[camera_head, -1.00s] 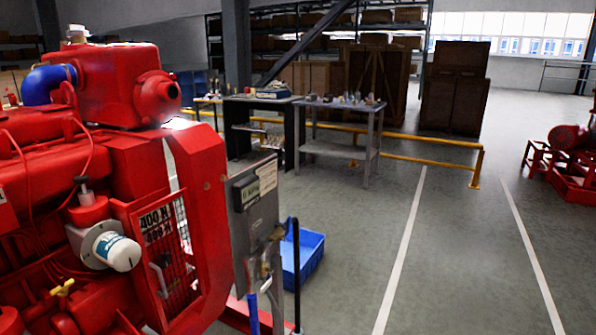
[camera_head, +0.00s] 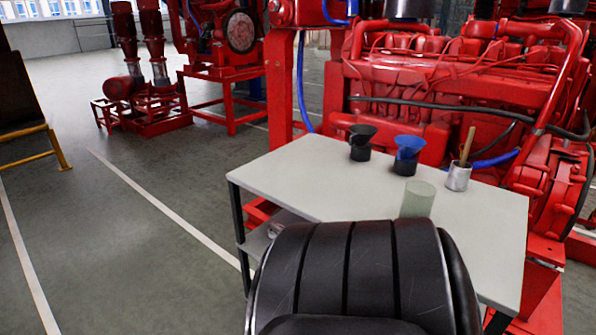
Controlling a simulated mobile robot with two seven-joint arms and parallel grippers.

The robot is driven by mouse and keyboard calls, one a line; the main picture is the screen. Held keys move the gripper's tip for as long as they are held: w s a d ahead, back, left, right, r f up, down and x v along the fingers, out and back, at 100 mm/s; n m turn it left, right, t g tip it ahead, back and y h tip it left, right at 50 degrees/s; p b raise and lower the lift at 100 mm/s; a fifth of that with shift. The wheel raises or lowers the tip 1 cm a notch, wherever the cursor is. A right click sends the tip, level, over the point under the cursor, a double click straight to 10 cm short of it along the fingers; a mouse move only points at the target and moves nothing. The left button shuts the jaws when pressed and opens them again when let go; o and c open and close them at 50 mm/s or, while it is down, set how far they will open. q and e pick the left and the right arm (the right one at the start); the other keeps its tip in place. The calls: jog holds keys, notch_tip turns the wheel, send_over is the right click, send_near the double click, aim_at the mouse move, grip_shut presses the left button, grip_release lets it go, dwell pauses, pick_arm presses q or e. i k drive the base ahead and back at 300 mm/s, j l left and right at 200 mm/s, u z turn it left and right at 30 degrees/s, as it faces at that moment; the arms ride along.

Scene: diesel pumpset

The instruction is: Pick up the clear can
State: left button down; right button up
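The clear can (camera_head: 417,200) is a pale green, see-through cylinder. It stands upright on the white tabletop (camera_head: 310,180), near the table's front edge. A black ribbed shape like a chair back (camera_head: 365,275) stands in front of the table and seems to hide the can's lower part. Neither of my grippers shows in the head view.
A red engine (camera_head: 430,75) stands behind the table. Open floor (camera_head: 110,250) lies to the left.

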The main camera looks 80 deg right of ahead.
aim_at(418, 196)
jog(key=z, duration=3.15)
jog(key=i+l+u, duration=0.15)
jog(key=l+u, duration=1.3)
jog(key=l, duration=0.1)
